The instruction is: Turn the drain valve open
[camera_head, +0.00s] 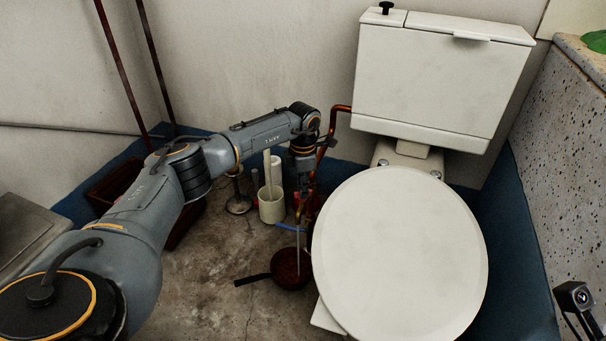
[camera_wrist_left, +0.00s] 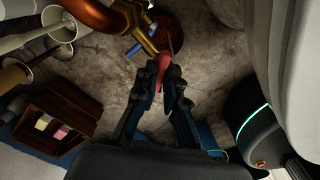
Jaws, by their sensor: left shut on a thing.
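The valve has a brass body (camera_wrist_left: 146,40) on a copper pipe (camera_wrist_left: 100,14), with a red lever (camera_wrist_left: 164,61) and a blue lever (camera_wrist_left: 136,50). My left gripper (camera_wrist_left: 164,82) is shut on the red lever, which shows between its fingertips. In the head view my left gripper (camera_head: 303,190) points down beside the toilet, and the blue lever (camera_head: 290,228) shows just below it. The red lever is hard to make out there. A dark gripper-like part of my right arm (camera_head: 578,305) shows at the lower right edge; its jaws are unclear.
The toilet lid (camera_head: 400,255) stands close to the right of my left gripper, with the cistern (camera_head: 440,75) behind. A reddish-brown pan (camera_head: 291,268) lies on the floor below. A pale holder (camera_head: 271,208) stands to the left. Bare floor (camera_head: 215,270) lies at front left.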

